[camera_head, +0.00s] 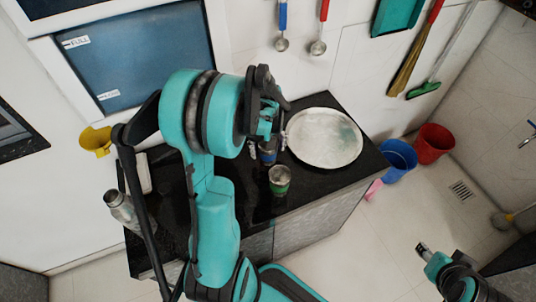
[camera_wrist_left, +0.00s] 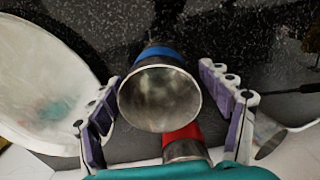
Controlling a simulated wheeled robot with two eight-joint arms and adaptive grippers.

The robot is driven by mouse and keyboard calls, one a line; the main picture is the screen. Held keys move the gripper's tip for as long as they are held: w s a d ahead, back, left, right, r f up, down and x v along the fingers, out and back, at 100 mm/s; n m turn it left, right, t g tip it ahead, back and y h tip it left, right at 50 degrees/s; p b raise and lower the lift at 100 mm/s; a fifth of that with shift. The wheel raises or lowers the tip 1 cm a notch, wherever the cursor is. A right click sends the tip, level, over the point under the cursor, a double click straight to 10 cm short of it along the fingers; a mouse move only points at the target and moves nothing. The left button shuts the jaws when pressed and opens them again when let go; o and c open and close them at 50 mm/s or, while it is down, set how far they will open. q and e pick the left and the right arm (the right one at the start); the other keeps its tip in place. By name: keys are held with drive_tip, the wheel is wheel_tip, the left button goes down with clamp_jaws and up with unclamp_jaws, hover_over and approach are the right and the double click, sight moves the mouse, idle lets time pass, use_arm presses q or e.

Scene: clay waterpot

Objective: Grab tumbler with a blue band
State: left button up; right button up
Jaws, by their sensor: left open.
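The metal tumbler with a blue band (camera_head: 267,157) stands on the black counter, partly hidden by my left gripper in the head view. In the left wrist view its open mouth (camera_wrist_left: 160,95) faces the camera, with the blue band (camera_wrist_left: 160,52) at its far side. My left gripper (camera_wrist_left: 170,105) is open, its two fingers on either side of this tumbler with gaps visible. In the head view the left gripper (camera_head: 267,146) is just above it. A red-banded metal tumbler (camera_wrist_left: 183,135) shows close beside it. My right gripper (camera_head: 424,250) is far off at lower right, its jaws unclear.
A green-banded tumbler (camera_head: 279,181) stands in front of the blue-banded one. A large round metal plate (camera_head: 325,138) lies to the right on the black counter (camera_head: 240,170). A metal bottle (camera_head: 120,208) stands at the left end. Blue (camera_head: 398,160) and red (camera_head: 434,143) buckets are on the floor.

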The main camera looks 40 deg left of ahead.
use_arm(q)
wheel_tip(320, 180, down, 3)
drive_tip(key=shift+b, duration=0.45)
drive_tip(key=shift+d+r, duration=0.1)
drive_tip(key=c, duration=1.3)
drive_tip(key=shift+r, duration=0.1)
